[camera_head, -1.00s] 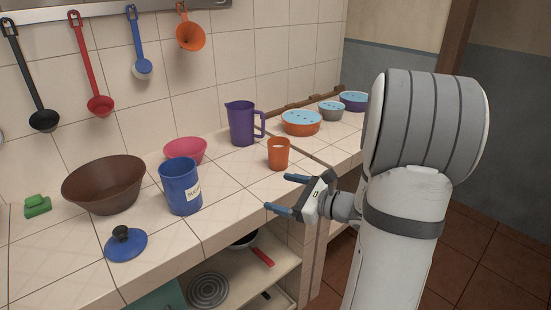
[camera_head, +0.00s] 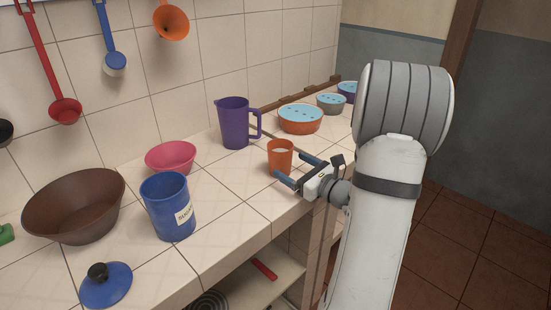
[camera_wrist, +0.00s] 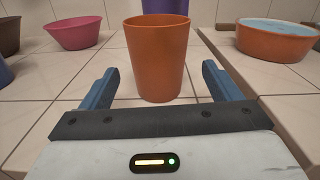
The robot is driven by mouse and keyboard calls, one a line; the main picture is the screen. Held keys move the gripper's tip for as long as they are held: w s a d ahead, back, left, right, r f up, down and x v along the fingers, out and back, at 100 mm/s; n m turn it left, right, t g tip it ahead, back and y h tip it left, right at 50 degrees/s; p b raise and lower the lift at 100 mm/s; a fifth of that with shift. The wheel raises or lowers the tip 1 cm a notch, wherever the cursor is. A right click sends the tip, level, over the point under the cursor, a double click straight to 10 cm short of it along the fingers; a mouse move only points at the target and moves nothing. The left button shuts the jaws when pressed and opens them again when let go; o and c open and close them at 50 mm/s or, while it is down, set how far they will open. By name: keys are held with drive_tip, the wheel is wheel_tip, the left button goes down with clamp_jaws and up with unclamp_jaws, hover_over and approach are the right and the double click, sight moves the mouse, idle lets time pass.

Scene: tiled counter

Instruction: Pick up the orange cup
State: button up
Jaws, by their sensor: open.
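The orange cup (camera_head: 280,155) stands upright on the tiled counter (camera_head: 225,205), near its front edge. In the wrist view the orange cup (camera_wrist: 157,55) is straight ahead, in line with the gap between the fingers. My gripper (camera_head: 293,170) is open and empty, with its blue fingers pointing toward the cup. In the wrist view my gripper (camera_wrist: 160,85) has one finger to each side of the cup's lower part. The cup looks just beyond the fingertips; I cannot tell whether they reach beside it.
A purple pitcher (camera_head: 233,123) stands behind the cup. An orange bowl with a blue top (camera_head: 300,118) is behind and to the right. A pink bowl (camera_head: 170,157), a blue canister (camera_head: 167,207) and a brown bowl (camera_head: 72,205) are to the left. A blue lid (camera_head: 106,287) lies near the front edge.

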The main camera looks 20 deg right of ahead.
sight(277, 157)
drive_tip(key=x, duration=0.6)
drive_tip(key=shift+w+a+r, duration=0.2)
drive_tip(key=shift+w+a, duration=0.05)
drive_tip(key=shift+w, duration=0.05)
drive_tip(key=c, duration=1.2)
drive_tip(key=shift+o, duration=0.2)
wheel_tip(277, 157, up, 10)
drive_tip(key=p, duration=0.1)
